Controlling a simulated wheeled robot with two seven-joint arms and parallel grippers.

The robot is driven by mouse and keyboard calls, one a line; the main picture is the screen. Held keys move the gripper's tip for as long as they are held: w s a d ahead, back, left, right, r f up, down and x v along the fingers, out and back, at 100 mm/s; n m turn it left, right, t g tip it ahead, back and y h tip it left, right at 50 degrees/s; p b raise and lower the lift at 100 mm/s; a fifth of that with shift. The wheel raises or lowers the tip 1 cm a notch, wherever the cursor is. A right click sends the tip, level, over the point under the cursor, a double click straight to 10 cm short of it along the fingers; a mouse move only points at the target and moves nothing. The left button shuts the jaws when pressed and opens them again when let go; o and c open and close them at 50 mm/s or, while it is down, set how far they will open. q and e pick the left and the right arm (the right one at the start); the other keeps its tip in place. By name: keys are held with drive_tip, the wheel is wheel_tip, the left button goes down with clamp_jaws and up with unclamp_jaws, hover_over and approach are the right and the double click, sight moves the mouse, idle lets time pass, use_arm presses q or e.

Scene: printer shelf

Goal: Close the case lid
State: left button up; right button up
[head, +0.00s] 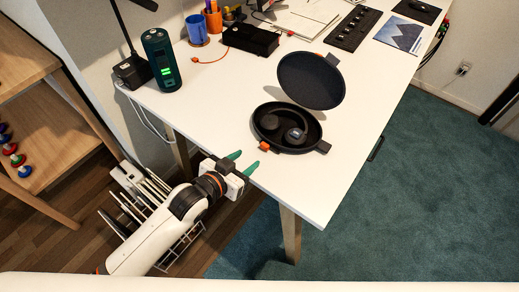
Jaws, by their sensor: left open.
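An oval dark case (264,140) lies open on the white table, with dark round items resting inside it. Its lid (311,80) stands raised, tilted back on the far side of the case. An orange tab shows at the front left of the case, and another orange bit shows at the lid's top right edge. My left gripper (243,161) is open and empty at the table's near left edge, apart from the case, to its lower left. Its green fingertips point toward the upper right. My right gripper is not in view.
A dark green cylinder (161,60) and a lamp base (131,72) stand at the left of the white table (208,97). A black box (250,39), cups and a power strip (353,28) lie farther back. The table's near right part is clear.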

sight(264, 147)
use_arm(q)
drive_tip(key=x, duration=0.8)
drive_tip(key=shift+s, duration=0.1)
drive_tip(key=shift+c, duration=0.5)
drive_tip(key=shift+a, duration=0.1)
clamp_jaws()
